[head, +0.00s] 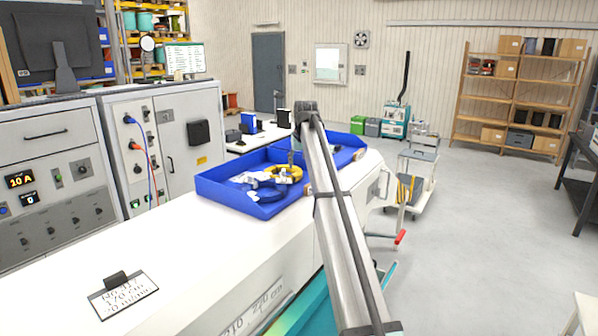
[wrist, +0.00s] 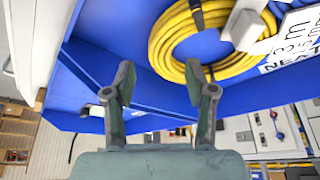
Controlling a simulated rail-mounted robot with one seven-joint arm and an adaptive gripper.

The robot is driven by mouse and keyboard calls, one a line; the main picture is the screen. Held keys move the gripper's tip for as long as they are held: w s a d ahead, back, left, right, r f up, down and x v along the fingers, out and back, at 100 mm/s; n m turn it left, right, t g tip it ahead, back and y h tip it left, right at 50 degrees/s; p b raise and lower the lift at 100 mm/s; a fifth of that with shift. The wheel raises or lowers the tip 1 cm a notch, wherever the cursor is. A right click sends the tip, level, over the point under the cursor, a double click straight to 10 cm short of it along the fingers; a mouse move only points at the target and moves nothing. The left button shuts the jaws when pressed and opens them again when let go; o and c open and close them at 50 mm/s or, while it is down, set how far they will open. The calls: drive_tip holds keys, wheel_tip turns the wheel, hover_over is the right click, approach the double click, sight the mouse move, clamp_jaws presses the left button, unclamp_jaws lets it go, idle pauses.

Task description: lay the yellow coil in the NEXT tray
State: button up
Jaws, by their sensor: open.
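The yellow coil (head: 285,173) lies in the left blue tray (head: 217,190), close to its right end. In the wrist view the yellow coil (wrist: 168,45) shows a dark tie and sits against blue tray surface. A white strip (wrist: 290,60) that appears to read NEXT is beside it. My gripper (wrist: 160,85) is open, with its two fingers apart and nothing between them. The right fingertip overlaps the coil's edge in the picture; I cannot tell whether they touch. In the head view my arm hides most of the gripper.
A blue coil (head: 262,194) and white items share the left tray. A second blue tray (head: 349,142) stands behind my arm on the white bench (head: 150,235). A label plate (head: 124,294) lies near the front. The bench's middle is clear.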

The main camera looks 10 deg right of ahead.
drive_tip(key=b+v, duration=0.1)
drive_tip(key=v, duration=0.7)
drive_tip(key=shift+b, duration=0.35)
